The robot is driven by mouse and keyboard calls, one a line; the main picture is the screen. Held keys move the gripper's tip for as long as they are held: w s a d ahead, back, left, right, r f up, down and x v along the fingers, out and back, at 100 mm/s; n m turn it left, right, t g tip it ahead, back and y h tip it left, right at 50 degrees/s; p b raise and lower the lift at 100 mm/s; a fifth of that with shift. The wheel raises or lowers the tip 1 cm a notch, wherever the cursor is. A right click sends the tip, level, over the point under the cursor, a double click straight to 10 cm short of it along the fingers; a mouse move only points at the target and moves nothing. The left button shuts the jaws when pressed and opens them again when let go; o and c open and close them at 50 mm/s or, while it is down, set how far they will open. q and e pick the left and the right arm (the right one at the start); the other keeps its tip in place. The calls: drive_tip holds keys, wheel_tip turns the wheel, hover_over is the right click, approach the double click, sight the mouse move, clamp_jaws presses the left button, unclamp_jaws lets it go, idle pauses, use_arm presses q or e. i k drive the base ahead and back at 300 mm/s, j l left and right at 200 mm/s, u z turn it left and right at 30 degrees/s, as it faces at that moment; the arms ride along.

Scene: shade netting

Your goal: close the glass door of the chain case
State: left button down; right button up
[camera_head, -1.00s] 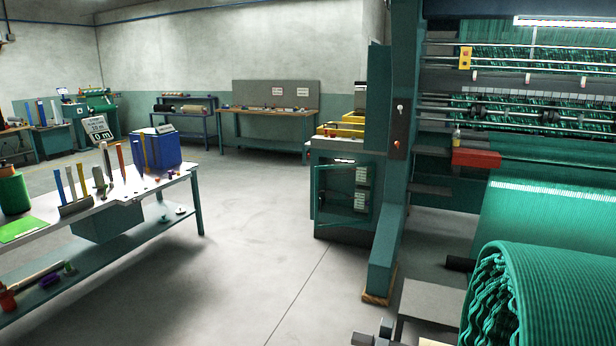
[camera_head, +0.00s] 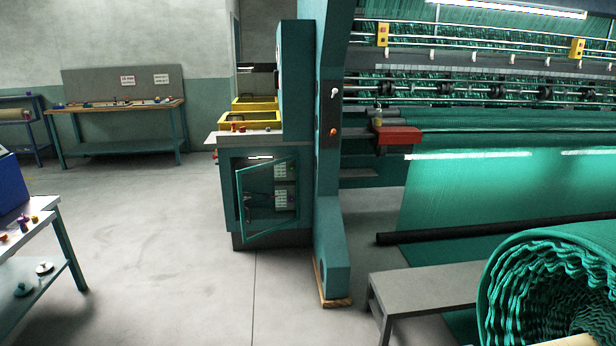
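The chain case (camera_head: 230,209) is a teal cabinet at the left end of the knitting machine, beside the machine's upright. Its glass door (camera_head: 241,209) has a teal frame and stands ajar, swung out from the cabinet front at an angle. Labelled items (camera_head: 284,183) show inside, behind the door. Neither of my grippers is in view.
The machine's upright (camera_head: 331,180) stands right of the case, and a low grey bench (camera_head: 425,287) and a green netting roll (camera_head: 550,275) are at the front right. A white-topped table (camera_head: 35,225) is at the left. The floor (camera_head: 160,240) between is clear.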

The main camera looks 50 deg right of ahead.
sight(295, 157)
drive_tip(key=i+l+z, duration=0.45)
drive_tip(key=i, duration=0.2)
drive_tip(key=i+z, duration=0.45)
drive_tip(key=i, duration=0.25)
drive_tip(key=i+j+z, duration=0.2)
drive_tip(key=i+z, duration=0.25)
drive_tip(key=i, duration=0.25)
